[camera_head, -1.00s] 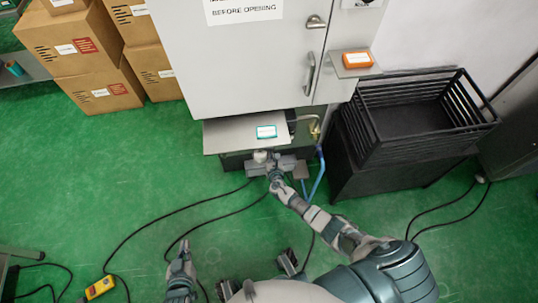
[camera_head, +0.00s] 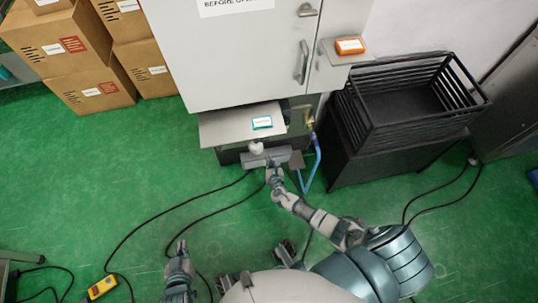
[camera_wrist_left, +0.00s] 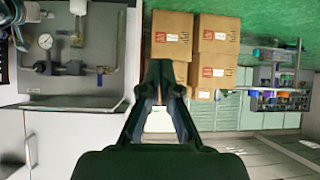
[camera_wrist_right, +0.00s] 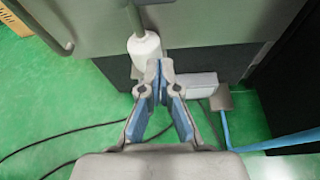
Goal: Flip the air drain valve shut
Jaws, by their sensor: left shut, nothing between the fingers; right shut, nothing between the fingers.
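I cannot pick out the air drain valve for certain. A small brass fitting (camera_head: 309,118) with a blue hose (camera_head: 315,165) sits at the right side of the cabinet's lower part. My right gripper (camera_head: 275,172) is shut and empty, low in front of the cabinet and left of the hose. In the right wrist view its fingertips (camera_wrist_right: 159,68) are together, in front of a white cylinder (camera_wrist_right: 145,47) and a pale box (camera_wrist_right: 194,86); contact is unclear.
A grey shelf (camera_head: 225,126) juts out above my right gripper. A black slatted crate (camera_head: 415,105) stands to the right. Cartons (camera_head: 75,60) are stacked at the left.

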